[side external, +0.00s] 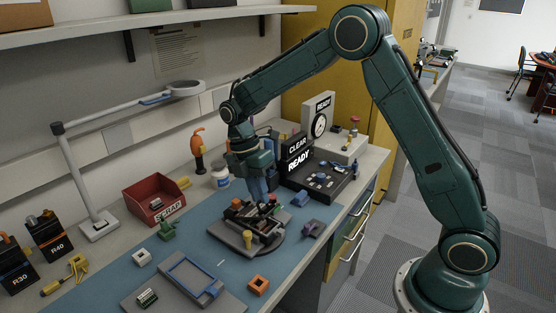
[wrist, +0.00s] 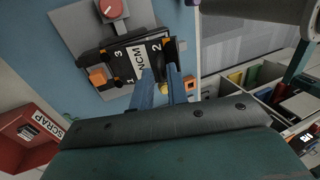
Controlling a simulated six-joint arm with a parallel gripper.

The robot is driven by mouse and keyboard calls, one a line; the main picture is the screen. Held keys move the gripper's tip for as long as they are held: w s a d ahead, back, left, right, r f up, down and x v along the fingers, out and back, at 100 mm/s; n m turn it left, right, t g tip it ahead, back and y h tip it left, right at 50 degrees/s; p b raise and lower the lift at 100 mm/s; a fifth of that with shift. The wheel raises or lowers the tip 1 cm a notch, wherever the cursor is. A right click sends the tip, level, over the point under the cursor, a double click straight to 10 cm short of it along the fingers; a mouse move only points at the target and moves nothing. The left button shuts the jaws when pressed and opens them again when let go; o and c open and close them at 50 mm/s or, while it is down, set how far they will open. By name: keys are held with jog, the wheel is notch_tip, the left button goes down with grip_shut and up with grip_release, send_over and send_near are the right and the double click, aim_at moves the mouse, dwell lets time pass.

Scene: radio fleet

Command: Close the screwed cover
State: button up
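A radio unit with a black cover marked NCM and the numbers 1, 2 and 3 (wrist: 137,65) sits on a grey base plate (wrist: 72,22) with a red knob (wrist: 113,8). In the side external view, the grey base plate (side external: 229,236) lies on the blue mat, and my gripper (side external: 270,199) points down over the unit. In the wrist view, my blue fingers (wrist: 162,84) reach the unit's edge near the number 2. A yellow piece shows in the gap between them. Whether they hold anything is unclear. The cover's screws cannot be made out.
A red SCRAP bin (side external: 153,199) stands behind left. A black tray with CLEAR and READY signs (side external: 318,181) is at the right. A grey frame (side external: 190,279), an orange block (side external: 258,285) and a green piece (side external: 167,231) lie around the blue mat. A lamp (side external: 95,228) stands left.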

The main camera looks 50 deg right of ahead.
aim_at(271, 209)
grip_shut()
jog(key=shift+s, duration=0.1)
jog(key=shift+s+f+t, duration=0.9)
jog(key=shift+t, duration=0.5)
jog(key=shift+s+f, duration=0.9)
jog(key=shift+f, duration=0.25)
jog(key=shift+o, duration=1.7)
grip_release()
jog(key=shift+o, duration=0.3)
jog(key=shift+w+r, duration=0.1)
